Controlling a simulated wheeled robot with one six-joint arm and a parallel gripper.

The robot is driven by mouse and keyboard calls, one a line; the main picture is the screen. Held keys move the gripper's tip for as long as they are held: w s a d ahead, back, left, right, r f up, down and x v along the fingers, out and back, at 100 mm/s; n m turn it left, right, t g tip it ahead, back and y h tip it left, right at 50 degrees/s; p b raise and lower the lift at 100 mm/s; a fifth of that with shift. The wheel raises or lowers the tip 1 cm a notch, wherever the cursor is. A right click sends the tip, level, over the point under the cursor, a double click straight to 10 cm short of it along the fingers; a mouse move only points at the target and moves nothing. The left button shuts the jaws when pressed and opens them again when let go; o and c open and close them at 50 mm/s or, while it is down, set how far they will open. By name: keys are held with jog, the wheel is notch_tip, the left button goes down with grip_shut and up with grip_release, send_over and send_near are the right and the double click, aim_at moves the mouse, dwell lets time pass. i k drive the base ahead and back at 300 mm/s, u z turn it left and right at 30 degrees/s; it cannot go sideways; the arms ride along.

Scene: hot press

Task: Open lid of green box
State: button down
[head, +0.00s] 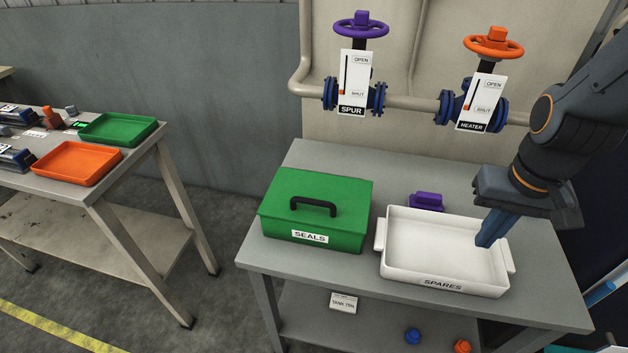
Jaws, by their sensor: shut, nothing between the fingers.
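The green box (279,226) stands on the left part of the grey table and carries a white label reading SEALS. Its green lid (342,192) is closed flat on top. A black arched handle (313,205) stands up from the lid near the front. My gripper (487,242) points down over the right part of the white SPARES tray, well to the right of the green box. Its fingers are together and empty. Whether the fingertips touch the tray cannot be told.
The white SPARES tray (447,285) sits right of the green box, with a narrow gap between. A purple block (427,202) lies behind the tray. Two valves with purple (361,27) and orange (493,45) wheels stand behind the table. Another table (100,186) with trays is at left.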

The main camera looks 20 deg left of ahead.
aim_at(338, 203)
jog(key=u, duration=0.45)
jog(key=k, duration=1.1)
jog(key=z, duration=0.2)
jog(key=i, duration=0.7)
